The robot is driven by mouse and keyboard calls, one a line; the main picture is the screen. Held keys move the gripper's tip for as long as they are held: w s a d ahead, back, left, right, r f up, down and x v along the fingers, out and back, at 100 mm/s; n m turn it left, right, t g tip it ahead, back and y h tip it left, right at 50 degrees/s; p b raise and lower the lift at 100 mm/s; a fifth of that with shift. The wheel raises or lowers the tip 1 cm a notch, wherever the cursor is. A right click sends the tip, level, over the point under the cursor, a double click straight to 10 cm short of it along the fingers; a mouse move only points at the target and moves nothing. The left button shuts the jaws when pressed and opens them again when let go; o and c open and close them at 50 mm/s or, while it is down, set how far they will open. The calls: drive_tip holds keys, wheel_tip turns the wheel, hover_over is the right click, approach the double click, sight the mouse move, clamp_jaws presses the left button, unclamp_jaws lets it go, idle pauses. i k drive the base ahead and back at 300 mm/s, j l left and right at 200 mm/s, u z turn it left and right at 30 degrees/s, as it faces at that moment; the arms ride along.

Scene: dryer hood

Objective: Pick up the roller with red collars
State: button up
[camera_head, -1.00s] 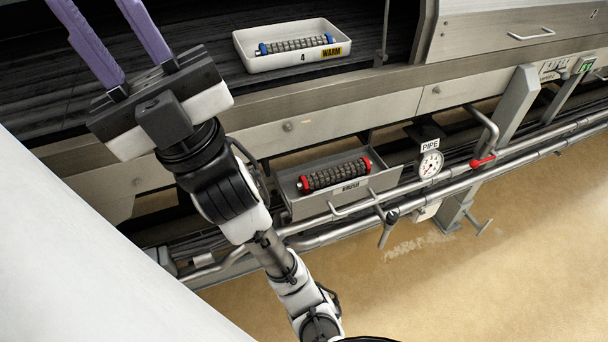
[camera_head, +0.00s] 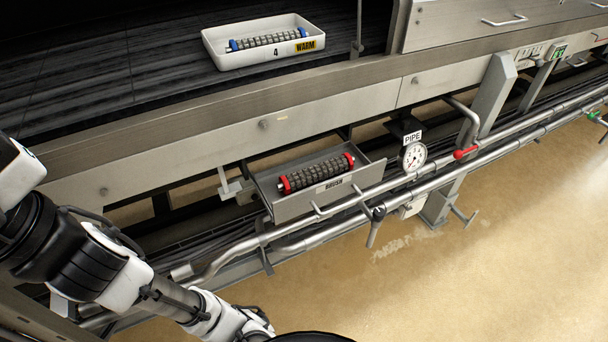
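The roller with red collars (camera_head: 317,174) is a dark, ridged cylinder with a red collar near each end. It lies in a grey metal tray (camera_head: 296,206) with a label on its front, below the machine's long ledge. My gripper is out of the picture. Only part of my arm shows at the lower left, well to the left of the tray. Nothing covers the roller.
A similar roller with blue collars (camera_head: 268,40) lies in a white tray (camera_head: 222,62) marked 4 and WARM on the dark belt above. Metal pipes (camera_head: 330,213), a valve handle (camera_head: 376,226) and a gauge (camera_head: 413,156) are close in front and right of the grey tray. Sandy floor is open below.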

sight(288, 184)
drive_tip(key=i+l+u, duration=0.15)
drive_tip(key=u, duration=0.15)
drive_tip(key=i+l+u, duration=0.1)
drive_tip(key=l+u, duration=0.2)
drive_tip(key=i+l+u, duration=0.1)
drive_tip(key=l+u, duration=0.25)
